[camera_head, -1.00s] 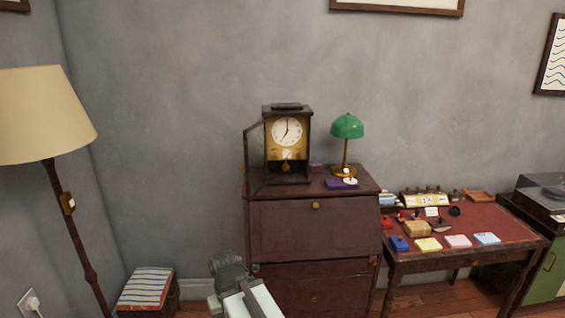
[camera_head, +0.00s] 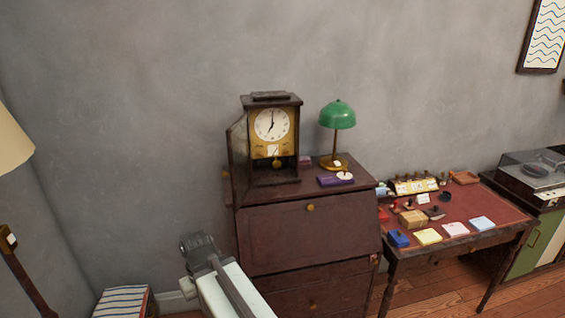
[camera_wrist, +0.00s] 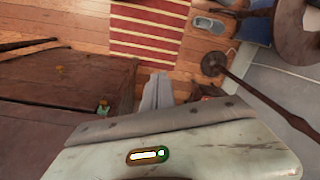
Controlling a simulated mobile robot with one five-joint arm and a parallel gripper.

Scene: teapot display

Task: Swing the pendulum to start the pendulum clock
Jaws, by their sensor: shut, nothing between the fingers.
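The pendulum clock (camera_head: 248,180) stands upright on a dark wooden cabinet (camera_head: 310,240). It has a white dial, and its glass door (camera_head: 239,160) is swung open to the left. The brass pendulum bob (camera_head: 277,164) hangs below the dial in the open case. My gripper (camera_wrist: 158,80) shows in the wrist view with its grey fingers together and nothing between them. It points down at the floor. In the head view my arm is low and in front of the cabinet's left side, well below and apart from the clock; the fingertips cannot be made out there.
A green lamp (camera_head: 338,115) and a purple box (camera_head: 333,180) stand right of the clock. A desk (camera_head: 470,210) with small items is further right. A floor lamp (camera_head: 12,140) and a striped stool (camera_head: 122,303) are at left. A striped rug (camera_wrist: 150,30) shows in the wrist view.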

